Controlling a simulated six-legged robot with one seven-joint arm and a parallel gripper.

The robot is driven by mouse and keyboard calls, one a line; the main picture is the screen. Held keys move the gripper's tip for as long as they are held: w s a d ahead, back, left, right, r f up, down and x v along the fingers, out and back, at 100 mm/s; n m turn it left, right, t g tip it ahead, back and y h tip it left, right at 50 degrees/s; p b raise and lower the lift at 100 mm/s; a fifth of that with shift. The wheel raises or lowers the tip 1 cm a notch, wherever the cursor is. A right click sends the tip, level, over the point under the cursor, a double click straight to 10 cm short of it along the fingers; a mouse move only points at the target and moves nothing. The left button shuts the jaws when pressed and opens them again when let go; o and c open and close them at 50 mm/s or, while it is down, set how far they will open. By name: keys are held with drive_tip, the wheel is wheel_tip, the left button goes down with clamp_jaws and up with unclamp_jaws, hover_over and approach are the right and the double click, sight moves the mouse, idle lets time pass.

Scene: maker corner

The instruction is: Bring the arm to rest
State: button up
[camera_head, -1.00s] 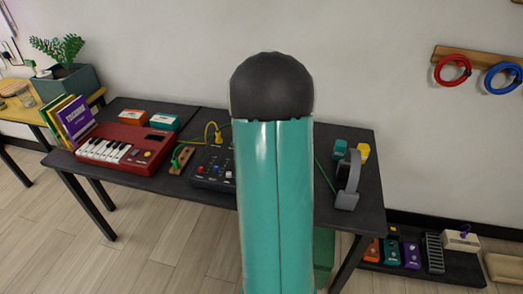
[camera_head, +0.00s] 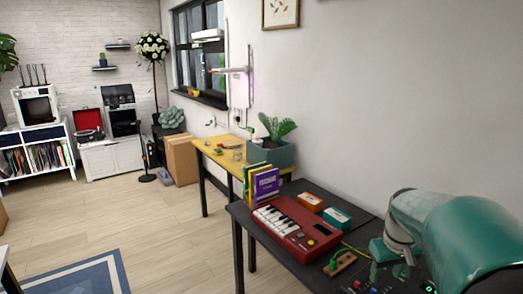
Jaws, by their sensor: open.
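My arm shows as a teal and grey link at the right edge of the head view, in front of the right part of the dark table (camera_head: 240,215). My gripper is not in view, so I cannot see its jaws or whether anything is near them. The arm link hides part of the black control box (camera_head: 362,287) with knobs on the table.
A red keyboard (camera_head: 291,233), an orange box (camera_head: 309,202), a teal box (camera_head: 337,217) and upright books (camera_head: 265,187) sit on the dark table. A yellow table (camera_head: 222,158) with a planter (camera_head: 275,154) stands beyond. Open wooden floor (camera_head: 150,230) lies to the left.

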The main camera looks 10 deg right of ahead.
drive_tip(key=s+a+r+t, duration=0.1)
drive_tip(key=s+a, duration=0.3)
drive_tip(key=a, duration=0.4)
drive_tip(key=s+a+r+t, duration=0.1)
drive_tip(key=s+a+r, duration=0.1)
drive_tip(key=a, duration=0.6)
drive_tip(key=s+a+r+t+y, duration=0.1)
drive_tip(key=s+a, duration=0.4)
drive_tip(key=a, duration=0.3)
drive_tip(key=shift+s+a+r+n+t, duration=0.3)
drive_tip(key=shift+a+r+t, duration=0.05)
drive_tip(key=shift+t, duration=0.05)
